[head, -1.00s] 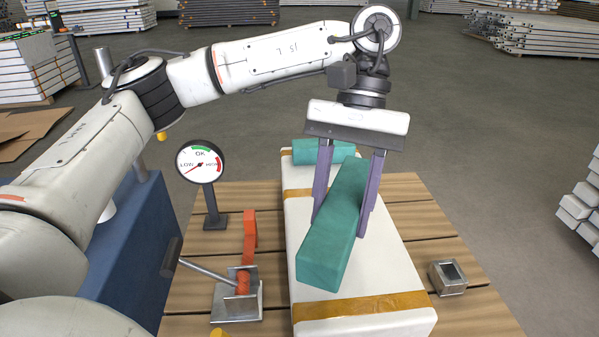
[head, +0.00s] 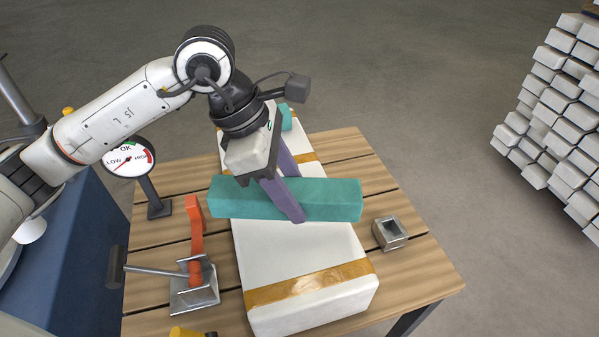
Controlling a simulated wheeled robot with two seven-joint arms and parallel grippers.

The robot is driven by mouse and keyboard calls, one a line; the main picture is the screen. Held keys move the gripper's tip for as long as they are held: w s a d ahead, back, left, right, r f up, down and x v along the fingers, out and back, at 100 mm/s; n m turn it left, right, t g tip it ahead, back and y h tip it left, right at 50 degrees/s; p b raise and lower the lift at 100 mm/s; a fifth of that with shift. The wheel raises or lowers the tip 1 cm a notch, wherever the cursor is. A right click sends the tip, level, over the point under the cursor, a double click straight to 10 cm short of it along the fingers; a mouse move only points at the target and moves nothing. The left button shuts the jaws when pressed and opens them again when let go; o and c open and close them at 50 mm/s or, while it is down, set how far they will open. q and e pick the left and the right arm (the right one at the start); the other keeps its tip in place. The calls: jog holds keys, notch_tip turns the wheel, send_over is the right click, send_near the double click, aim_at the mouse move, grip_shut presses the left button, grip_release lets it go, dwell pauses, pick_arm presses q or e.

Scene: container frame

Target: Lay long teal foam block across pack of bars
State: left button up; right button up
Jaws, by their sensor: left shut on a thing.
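Whether the block touches the pack cannot be told. The pack has an amber strap (head: 308,284) near its front end and another farther back. A second teal block (head: 286,118) sits at the pack's far end, partly hidden by my gripper. My right gripper is not in view.
A wooden slatted table (head: 420,268) carries the pack. A dial gauge (head: 130,158) on a post and a red-handled clamp (head: 195,275) stand left of the pack. A small metal square tube (head: 390,233) lies to the right. Stacked bars (head: 560,110) stand beyond.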

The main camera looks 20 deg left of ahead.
pick_arm(q)
jog(key=n, duration=0.1)
jog(key=d+r+n+t, duration=0.1)
jog(key=shift+w+n, duration=0.1)
jog(key=shift+n, duration=0.2)
jog(key=shift+w+n+y+p, duration=0.15)
jog(key=shift+n+y+p, duration=0.15)
jog(key=shift+n, duration=0.3)
jog(key=shift+f+b, duration=0.65)
jog(key=shift+f, duration=0.35)
notch_tip(320, 180, down, 4)
jog(key=shift+f+b, duration=0.15)
jog(key=shift+b, duration=1.1)
jog(key=shift+f, duration=0.15)
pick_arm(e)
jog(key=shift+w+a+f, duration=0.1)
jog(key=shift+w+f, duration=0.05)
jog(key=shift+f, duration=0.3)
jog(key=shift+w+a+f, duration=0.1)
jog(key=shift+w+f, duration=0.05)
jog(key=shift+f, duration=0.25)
pick_arm(q)
jog(key=shift+f, duration=0.2)
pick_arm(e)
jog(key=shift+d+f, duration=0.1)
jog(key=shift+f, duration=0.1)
